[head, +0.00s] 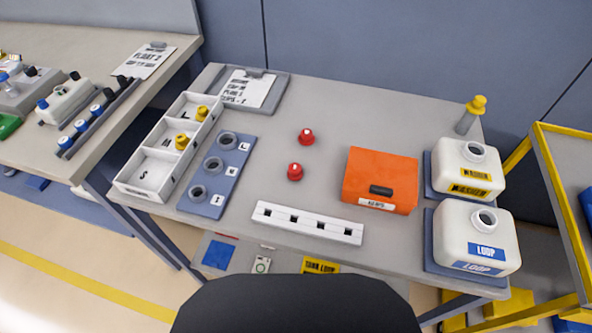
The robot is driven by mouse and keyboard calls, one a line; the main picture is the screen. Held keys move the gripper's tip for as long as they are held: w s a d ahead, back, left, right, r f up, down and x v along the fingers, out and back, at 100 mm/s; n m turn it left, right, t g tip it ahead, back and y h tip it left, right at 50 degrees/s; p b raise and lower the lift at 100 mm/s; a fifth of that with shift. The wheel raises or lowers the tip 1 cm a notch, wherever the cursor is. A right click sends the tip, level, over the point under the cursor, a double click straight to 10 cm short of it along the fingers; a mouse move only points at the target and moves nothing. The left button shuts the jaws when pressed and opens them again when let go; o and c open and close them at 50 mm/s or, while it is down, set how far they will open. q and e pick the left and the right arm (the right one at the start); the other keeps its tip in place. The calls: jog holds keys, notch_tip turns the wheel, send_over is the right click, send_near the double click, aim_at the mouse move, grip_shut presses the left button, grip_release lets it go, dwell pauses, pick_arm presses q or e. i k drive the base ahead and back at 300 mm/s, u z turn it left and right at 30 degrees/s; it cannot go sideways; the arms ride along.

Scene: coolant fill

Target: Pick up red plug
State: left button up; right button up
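Two red plugs stand on the grey table. One red plug (306,137) is farther back, near the middle of the table. The other red plug (295,172) is nearer, slightly to the left of the first. Both stand clear of other objects, with bare table around them. Neither of my grippers shows in the head view.
A white strip with square holes (307,223) lies in front of the plugs. An orange case (381,180) is to their right, a blue ring plate (216,176) and white compartment tray (140,187) to their left. White jugs (477,238) stand at the right edge.

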aim_at(295, 173)
jog(key=u, duration=1.15)
jog(key=k, duration=1.2)
jog(key=z, duration=1.7)
jog(key=i, duration=0.5)
